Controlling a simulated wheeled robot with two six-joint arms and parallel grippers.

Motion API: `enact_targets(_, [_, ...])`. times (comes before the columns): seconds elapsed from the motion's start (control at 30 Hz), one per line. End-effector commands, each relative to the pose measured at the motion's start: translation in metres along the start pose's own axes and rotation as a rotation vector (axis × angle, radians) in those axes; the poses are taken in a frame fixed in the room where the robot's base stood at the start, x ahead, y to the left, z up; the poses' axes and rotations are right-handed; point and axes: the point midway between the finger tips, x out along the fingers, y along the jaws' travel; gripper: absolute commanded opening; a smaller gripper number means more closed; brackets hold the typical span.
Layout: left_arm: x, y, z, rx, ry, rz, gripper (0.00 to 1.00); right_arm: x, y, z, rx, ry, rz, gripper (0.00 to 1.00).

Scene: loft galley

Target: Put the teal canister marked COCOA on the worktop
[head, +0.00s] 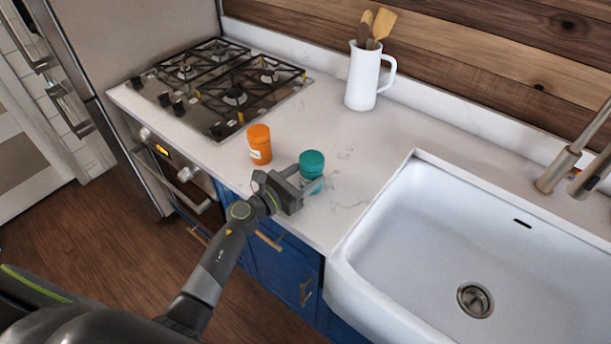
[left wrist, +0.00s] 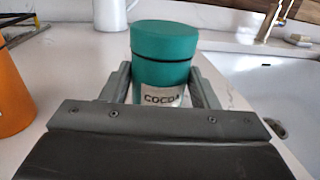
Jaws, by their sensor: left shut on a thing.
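The teal canister (head: 312,162) is at the worktop's front part, left of the sink. In the left wrist view the canister (left wrist: 163,55) stands upright and its white label reads COCOA. My left gripper (head: 308,184) is shut on it, with one finger on each side of its body. The white worktop (head: 345,215) lies under it. The canister's base is hidden by the gripper, so I cannot tell whether it touches the worktop. My right gripper is not in view.
An orange canister (head: 259,144) stands close by on the left. A gas hob (head: 220,85) is further left. A white jug (head: 363,78) with wooden utensils stands behind. The white sink (head: 440,235) is to the right. Worktop between jug and teal canister is clear.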

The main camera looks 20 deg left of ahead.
Motion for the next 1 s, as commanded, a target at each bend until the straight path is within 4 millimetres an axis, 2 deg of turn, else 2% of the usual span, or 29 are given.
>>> enact_targets(0.13, [0.0, 0.0, -0.002, 0.001, -0.002, 0.0, 0.26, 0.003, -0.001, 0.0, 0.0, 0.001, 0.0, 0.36])
enact_targets(0.17, [0.0, 0.0, -0.003, 0.0, 0.0, 0.0, 0.56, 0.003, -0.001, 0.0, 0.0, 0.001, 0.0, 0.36])
enact_targets(0.33, [0.0, 0.0, -0.002, 0.0, 0.0, 0.0, 0.76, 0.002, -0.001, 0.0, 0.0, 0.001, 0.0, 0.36])
enact_targets(0.7, [-0.001, 0.0, 0.002, 0.001, 0.0, 0.0, 0.76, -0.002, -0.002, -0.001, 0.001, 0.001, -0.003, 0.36])
enact_targets(0.87, [-0.025, 0.001, -0.002, 0.002, 0.002, 0.001, 0.76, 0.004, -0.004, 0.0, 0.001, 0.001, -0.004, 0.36])
enact_targets(1.0, [-0.054, 0.001, -0.003, 0.004, 0.003, 0.001, 0.76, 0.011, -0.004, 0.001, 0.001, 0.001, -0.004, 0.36])
